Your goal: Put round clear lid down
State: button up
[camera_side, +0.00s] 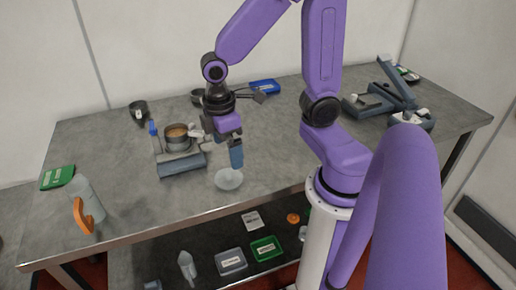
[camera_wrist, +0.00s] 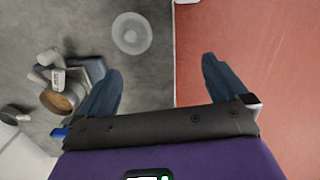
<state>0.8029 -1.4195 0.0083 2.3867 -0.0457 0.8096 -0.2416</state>
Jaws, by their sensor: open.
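The round clear lid (camera_side: 228,179) lies on the grey table near its front edge. It also shows in the wrist view (camera_wrist: 132,33), flat on the table close to the edge and ahead of my left-hand finger. My gripper (camera_side: 236,163) is just above and behind the lid in the side view. In the wrist view my gripper (camera_wrist: 162,66) has its two fingers wide apart with nothing between them. The lid is clear of both fingers there.
A pan with brown contents (camera_side: 177,135) sits on a grey device left of my gripper. An orange-handled pitcher (camera_side: 86,198) and green tray (camera_side: 57,177) stand far left. A blue tray (camera_side: 264,87) is behind. Table (camera_side: 290,150) right of the lid is bare.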

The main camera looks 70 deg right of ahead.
jog(key=s+a+r+n+y, duration=0.1)
jog(key=s+a+r+n, duration=0.1)
jog(key=s, duration=0.9)
jog(key=shift+a+r+t, duration=0.3)
jog(key=shift+a+r, duration=0.1)
jog(key=shift+r, duration=0.5)
